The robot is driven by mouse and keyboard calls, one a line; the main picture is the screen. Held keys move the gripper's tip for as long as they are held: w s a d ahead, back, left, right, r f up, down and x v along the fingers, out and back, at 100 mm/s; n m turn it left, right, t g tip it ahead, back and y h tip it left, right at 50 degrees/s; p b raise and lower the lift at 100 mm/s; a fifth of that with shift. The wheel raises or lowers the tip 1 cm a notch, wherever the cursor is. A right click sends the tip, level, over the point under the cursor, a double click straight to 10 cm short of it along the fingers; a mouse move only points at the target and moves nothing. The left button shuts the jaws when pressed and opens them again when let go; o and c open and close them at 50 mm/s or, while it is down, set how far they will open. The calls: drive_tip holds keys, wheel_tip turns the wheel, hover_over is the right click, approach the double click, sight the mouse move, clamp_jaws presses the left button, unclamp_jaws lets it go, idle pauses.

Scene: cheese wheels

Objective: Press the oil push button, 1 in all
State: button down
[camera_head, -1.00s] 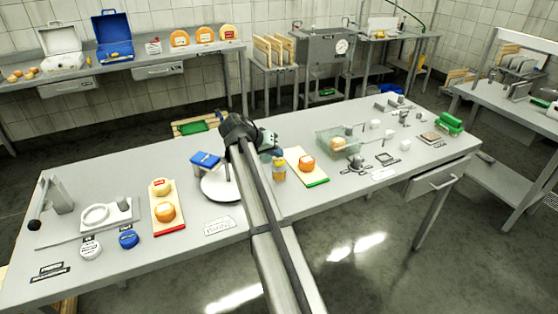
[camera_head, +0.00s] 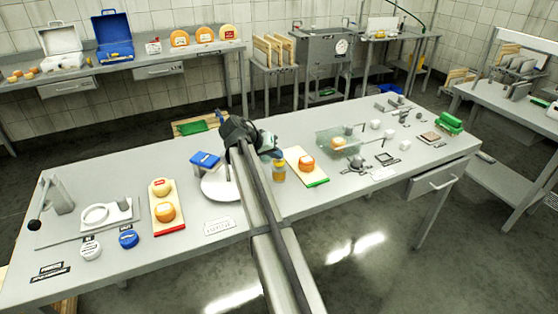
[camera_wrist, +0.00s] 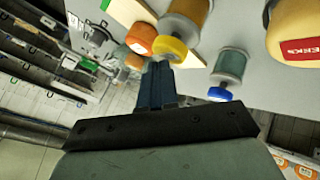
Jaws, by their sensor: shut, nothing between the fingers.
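An amber bottle (camera_head: 279,174) with a yellow cap stands upright on the grey table (camera_head: 110,265), near its middle. In the wrist view the amber bottle (camera_wrist: 190,14) shows its yellow cap (camera_wrist: 170,47), which looks like a push top; I can read no oil label. A teal bottle with a blue cap (camera_wrist: 220,93) is beside it in that view. My gripper (camera_wrist: 157,68) is shut and empty, its fingertips close to the yellow cap. I cannot tell if they touch it. In the head view my arm hides the fingertips.
A board with an orange cheese (camera_head: 307,164) lies right of the amber bottle. A clear box (camera_head: 338,142) stands further right.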

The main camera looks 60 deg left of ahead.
sight(276, 161)
drive_tip(key=shift+f, duration=0.6)
idle(0.7)
drive_tip(key=shift+r, duration=0.1)
idle(0.4)
drive_tip(key=shift+r, duration=1.2)
drive_tip(key=shift+r, duration=2.5)
